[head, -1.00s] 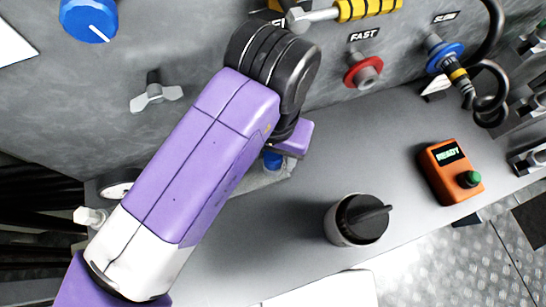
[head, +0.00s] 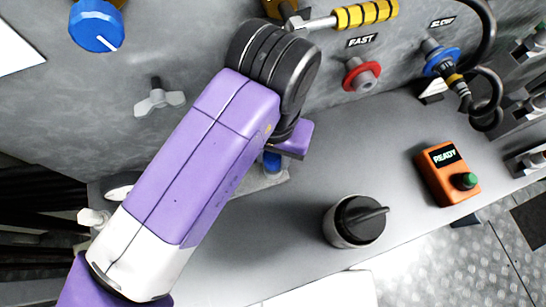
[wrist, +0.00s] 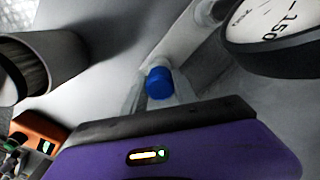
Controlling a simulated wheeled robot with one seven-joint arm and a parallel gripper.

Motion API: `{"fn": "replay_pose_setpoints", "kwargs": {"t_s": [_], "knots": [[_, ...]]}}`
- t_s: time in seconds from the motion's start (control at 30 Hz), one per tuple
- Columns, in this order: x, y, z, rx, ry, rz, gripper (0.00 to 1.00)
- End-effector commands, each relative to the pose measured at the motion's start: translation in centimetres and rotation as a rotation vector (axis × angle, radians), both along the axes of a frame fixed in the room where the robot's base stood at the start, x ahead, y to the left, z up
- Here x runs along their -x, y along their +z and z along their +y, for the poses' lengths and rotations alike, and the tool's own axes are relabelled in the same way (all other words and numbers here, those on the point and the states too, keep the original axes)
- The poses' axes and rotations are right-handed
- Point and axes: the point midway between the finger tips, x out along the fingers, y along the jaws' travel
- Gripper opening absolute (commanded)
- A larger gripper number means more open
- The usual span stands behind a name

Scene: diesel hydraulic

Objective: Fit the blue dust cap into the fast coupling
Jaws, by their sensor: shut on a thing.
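The blue dust cap (head: 272,162) shows just below my gripper in the head view, near a pale block on the bench. In the wrist view the cap (wrist: 158,83) sits between the fingertips of my gripper (wrist: 158,92), which is shut on it. Whether the cap still touches the pale block, I cannot tell. The fast coupling (head: 366,80) is a grey round fitting with a red ring on the upright panel, under the FAST label, up and right of my gripper. My arm hides most of the fingers in the head view.
A dark-lidded canister (head: 358,221) stands on the bench, right of my gripper. An orange READY box (head: 447,172) lies farther right. The slow coupling (head: 440,58) has a blue ring and a coiled hose. A dial gauge (wrist: 285,30) is close by in the wrist view. Bare bench lies between gripper and canister.

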Motion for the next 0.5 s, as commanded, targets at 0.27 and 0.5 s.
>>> {"fn": "replay_pose_setpoints", "kwargs": {"t_s": [0.27, 0.5], "knots": [[0.0, 0.9, 0.0, 0.001, 0.0, 0.0, 0.0], [0.0, 1.5, 0.0, 0.001, 0.0, 0.001, 0.0]]}}
